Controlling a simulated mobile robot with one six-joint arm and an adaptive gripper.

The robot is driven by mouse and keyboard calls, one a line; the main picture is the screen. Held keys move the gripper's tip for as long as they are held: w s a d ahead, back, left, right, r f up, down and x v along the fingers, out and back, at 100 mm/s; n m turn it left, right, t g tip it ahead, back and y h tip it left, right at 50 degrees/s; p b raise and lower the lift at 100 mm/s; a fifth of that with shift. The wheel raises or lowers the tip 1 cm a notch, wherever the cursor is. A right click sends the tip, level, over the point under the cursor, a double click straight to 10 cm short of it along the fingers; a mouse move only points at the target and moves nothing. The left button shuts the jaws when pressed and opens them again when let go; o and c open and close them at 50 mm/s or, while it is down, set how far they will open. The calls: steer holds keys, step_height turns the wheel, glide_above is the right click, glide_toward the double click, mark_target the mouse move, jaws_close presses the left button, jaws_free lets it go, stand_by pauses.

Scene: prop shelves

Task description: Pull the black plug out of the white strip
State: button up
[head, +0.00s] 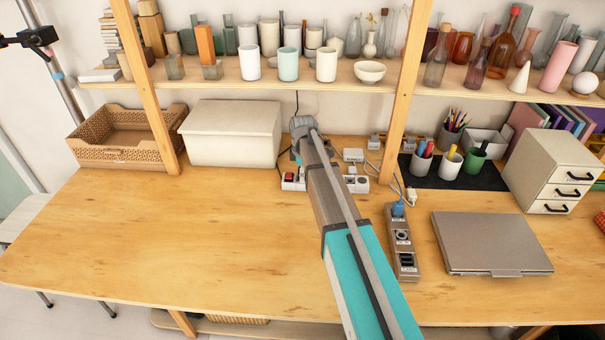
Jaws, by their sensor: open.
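The white strip (357,184) lies at the back of the desk, partly hidden behind my arm. Its left end carries a red switch (289,177), and sockets show at its right end. My gripper (297,158) is over the left part of this strip, largely hidden by my own wrist. It is open, and I see nothing held in it. I cannot make out the black plug; my arm covers the middle of the strip. Whether the gripper touches anything there cannot be told.
A grey strip (403,257) with a blue plug (398,209) lies right of my arm, beside a closed laptop (488,242). A white box (232,137) stands left. Pen cups (446,165) and a drawer unit (548,172) stand right. A loaded shelf (205,76) runs above. The desk's left front is clear.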

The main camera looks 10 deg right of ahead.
jaws_close()
stand_by(0.8)
